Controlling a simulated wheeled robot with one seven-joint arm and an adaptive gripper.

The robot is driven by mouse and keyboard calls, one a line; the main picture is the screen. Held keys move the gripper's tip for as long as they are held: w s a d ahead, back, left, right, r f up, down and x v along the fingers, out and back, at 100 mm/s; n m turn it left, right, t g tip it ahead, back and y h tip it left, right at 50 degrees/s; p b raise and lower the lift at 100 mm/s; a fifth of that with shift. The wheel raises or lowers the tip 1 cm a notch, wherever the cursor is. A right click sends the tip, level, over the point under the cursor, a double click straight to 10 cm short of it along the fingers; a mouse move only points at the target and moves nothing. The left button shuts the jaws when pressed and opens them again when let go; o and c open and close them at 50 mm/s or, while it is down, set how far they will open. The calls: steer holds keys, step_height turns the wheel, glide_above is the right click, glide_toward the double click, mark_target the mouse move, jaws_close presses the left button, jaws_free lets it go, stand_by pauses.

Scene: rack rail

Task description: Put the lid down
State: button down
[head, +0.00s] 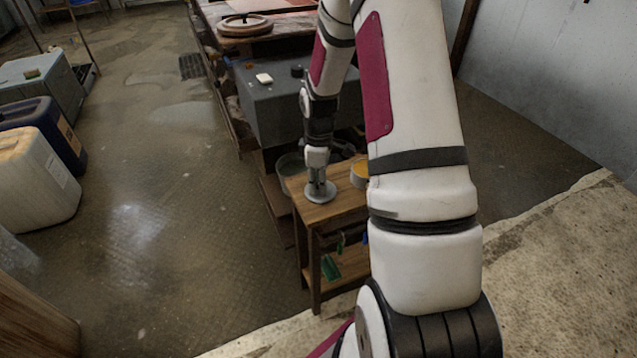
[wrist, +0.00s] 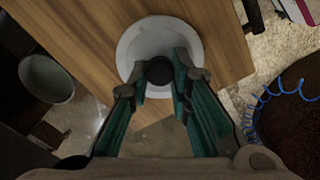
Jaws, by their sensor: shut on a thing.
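The lid (wrist: 133,42) is a round pale grey-white disc with a dark round knob (wrist: 159,70) at its middle. In the wrist view my gripper (wrist: 160,77) has its two green fingers closed on the knob from both sides. The lid lies over the wooden top (wrist: 80,25) near the edge; whether it touches the wood I cannot tell. In the head view the lid (head: 319,193) shows as a grey disc at the small wooden table's (head: 337,207) top, under my gripper (head: 318,184). The fingers hide part of the lid.
A grey pot (wrist: 47,79) stands left of the wooden top in the wrist view. A grey box (head: 270,100) stands behind. Blue coiled cable (wrist: 280,92) lies at the right.

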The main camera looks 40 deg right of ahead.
steer(key=c, duration=1.5)
jaws_free()
steer(key=shift+f, duration=0.1)
steer(key=shift+o, duration=0.2)
